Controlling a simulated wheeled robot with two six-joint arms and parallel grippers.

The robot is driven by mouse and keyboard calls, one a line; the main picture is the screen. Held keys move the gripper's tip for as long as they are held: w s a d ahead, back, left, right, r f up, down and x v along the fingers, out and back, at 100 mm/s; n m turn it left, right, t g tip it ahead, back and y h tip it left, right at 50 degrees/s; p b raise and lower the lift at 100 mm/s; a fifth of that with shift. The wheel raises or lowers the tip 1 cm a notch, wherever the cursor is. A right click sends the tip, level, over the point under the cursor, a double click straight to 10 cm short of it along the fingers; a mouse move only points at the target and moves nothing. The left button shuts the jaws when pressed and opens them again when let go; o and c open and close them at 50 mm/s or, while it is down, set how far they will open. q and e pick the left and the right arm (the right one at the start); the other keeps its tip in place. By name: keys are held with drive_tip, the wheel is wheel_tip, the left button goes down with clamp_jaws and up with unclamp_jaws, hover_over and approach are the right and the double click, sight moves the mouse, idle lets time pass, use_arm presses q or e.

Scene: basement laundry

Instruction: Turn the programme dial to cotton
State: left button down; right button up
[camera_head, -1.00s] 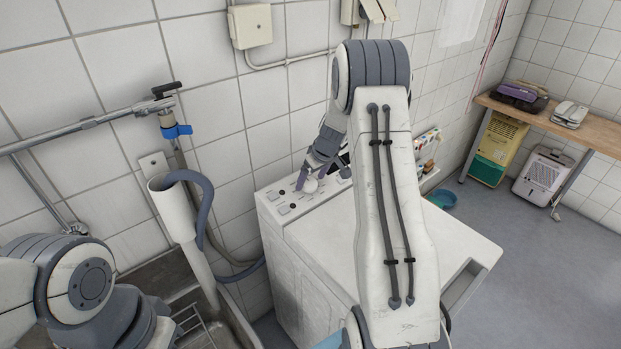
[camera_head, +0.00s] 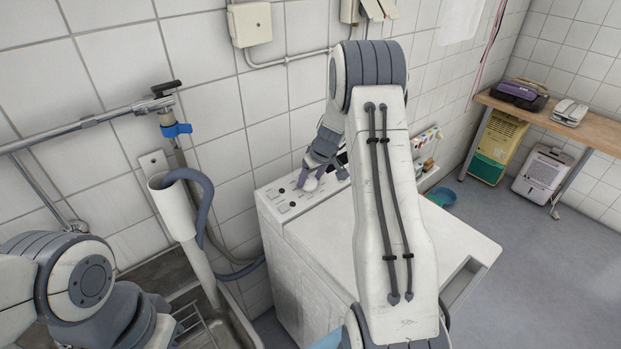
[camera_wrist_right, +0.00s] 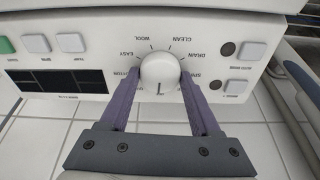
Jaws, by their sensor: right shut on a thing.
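The white washing machine (camera_head: 325,236) stands against the tiled wall, with its control panel (camera_head: 285,208) along the wall side. The round white programme dial (camera_wrist_right: 159,71) is between the purple fingers of my right gripper (camera_wrist_right: 160,82), which is shut on it. The dial also shows, partly covered, in the head view (camera_head: 310,184). A dark mark on the dial points toward the bottom of the wrist view. Labels around it appear upside down: wool, easy, clean, drain and spin. A partly covered label ending in "tton" is beside the left finger. My left gripper is outside the view.
Push buttons (camera_wrist_right: 70,42) and a dark display (camera_wrist_right: 62,80) flank the dial. A metal sink (camera_head: 190,305) and a grey drain hose (camera_head: 205,200) in a white standpipe (camera_head: 172,212) are left of the machine. Open floor (camera_head: 545,285) lies to the right.

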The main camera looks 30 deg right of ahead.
drive_tip(key=m+p, duration=0.1)
drive_tip(key=m, duration=0.2)
drive_tip(key=shift+r, duration=0.1)
drive_tip(key=m+p, duration=0.2)
drive_tip(key=m, duration=0.1)
drive_tip(key=shift+r+m+h, duration=0.15)
drive_tip(key=shift+m+h, duration=0.25)
drive_tip(key=m+p, duration=0.6)
drive_tip(key=p, duration=0.2)
drive_tip(key=shift+m+g+p, duration=0.3)
drive_tip(key=shift+m+p, duration=0.05)
drive_tip(key=shift+m, duration=0.05)
drive_tip(key=shift+f+m+h+p, duration=0.2)
drive_tip(key=shift+m+h+p, duration=0.1)
drive_tip(key=shift+m+p, duration=0.7)
drive_tip(key=o, duration=1.4)
drive_tip(key=shift+c, duration=0.2)
